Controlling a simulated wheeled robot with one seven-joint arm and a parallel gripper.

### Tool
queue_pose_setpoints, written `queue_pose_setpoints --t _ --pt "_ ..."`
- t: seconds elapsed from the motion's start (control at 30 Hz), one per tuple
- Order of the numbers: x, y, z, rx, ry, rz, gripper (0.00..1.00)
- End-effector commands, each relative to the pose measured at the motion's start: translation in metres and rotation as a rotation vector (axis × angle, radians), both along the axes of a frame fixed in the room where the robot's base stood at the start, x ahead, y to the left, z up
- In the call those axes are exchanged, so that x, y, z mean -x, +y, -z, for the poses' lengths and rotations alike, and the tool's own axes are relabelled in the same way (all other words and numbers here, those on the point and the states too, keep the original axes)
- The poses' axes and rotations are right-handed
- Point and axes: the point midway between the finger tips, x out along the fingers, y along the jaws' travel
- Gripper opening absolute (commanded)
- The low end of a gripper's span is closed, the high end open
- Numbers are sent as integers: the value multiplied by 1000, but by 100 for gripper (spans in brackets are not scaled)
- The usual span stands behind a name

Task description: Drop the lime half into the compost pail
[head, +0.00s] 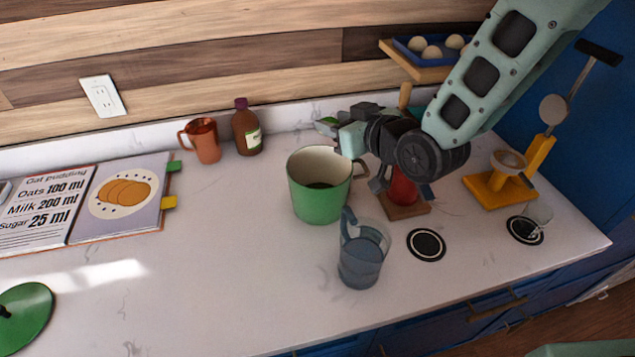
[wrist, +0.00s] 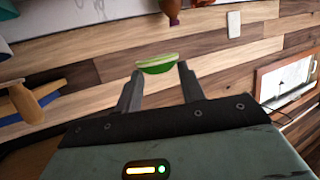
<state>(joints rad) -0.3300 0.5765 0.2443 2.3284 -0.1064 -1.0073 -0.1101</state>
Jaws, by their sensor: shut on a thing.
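The lime half (wrist: 157,64) is green with a pale cut rim and sits between the fingertips of my gripper (wrist: 157,72) in the wrist view. In the head view my gripper (head: 334,128) is shut on the lime half (head: 327,121), up near the back wall side of the pail. The compost pail (head: 318,204) is green with a cream inside, open at the top, and has something dark at its bottom. The gripper appears higher than its rim and a little behind it; the exact depth is hard to tell.
A blue clear pitcher (head: 363,262) stands in front of the pail. A copper mug (head: 203,140) and a brown bottle (head: 246,130) stand behind. An egg rack (head: 430,72) and a yellow press (head: 497,188) are at right. A green lid (head: 28,306) lies front left.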

Motion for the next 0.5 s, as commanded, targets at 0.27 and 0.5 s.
queue_pose_setpoints --t 0.27,0.5 --pt "0 0 36 0 2 0 16" --pt "0 0 50 0 0 0 16"
